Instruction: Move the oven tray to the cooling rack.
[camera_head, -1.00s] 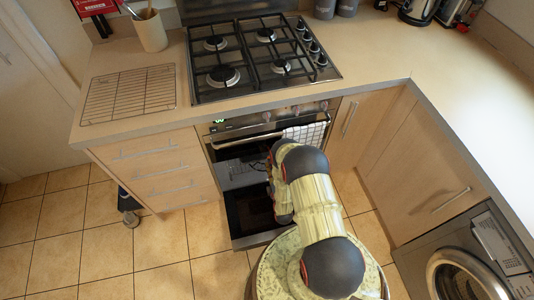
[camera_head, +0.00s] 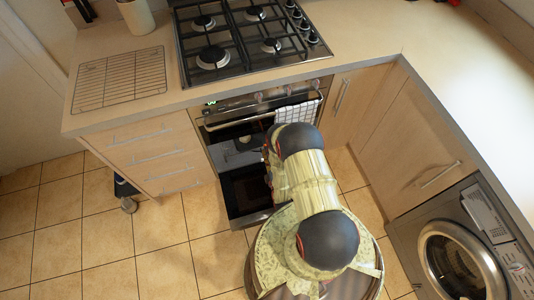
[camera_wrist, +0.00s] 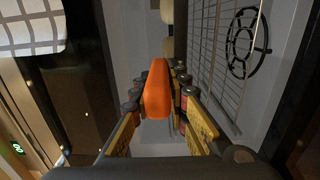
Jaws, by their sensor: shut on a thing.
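The cooling rack (camera_head: 120,79), a flat wire grid, lies empty on the counter left of the hob. The oven (camera_head: 238,128) below the hob has its door (camera_head: 248,192) open. My gripper (camera_wrist: 158,92) is at the oven mouth and is shut on an orange piece (camera_wrist: 157,88) in the wrist view. A flat grey surface lies behind this piece; I cannot tell how much of it is the oven tray. My arm hides the gripper and part of the oven mouth in the head view.
A checked towel (camera_head: 297,112) hangs at the oven's right front; it also shows in the wrist view (camera_wrist: 30,25). Wire side runners (camera_wrist: 215,60) line the oven. Drawers (camera_head: 155,155) stand left, a washing machine (camera_head: 455,250) right.

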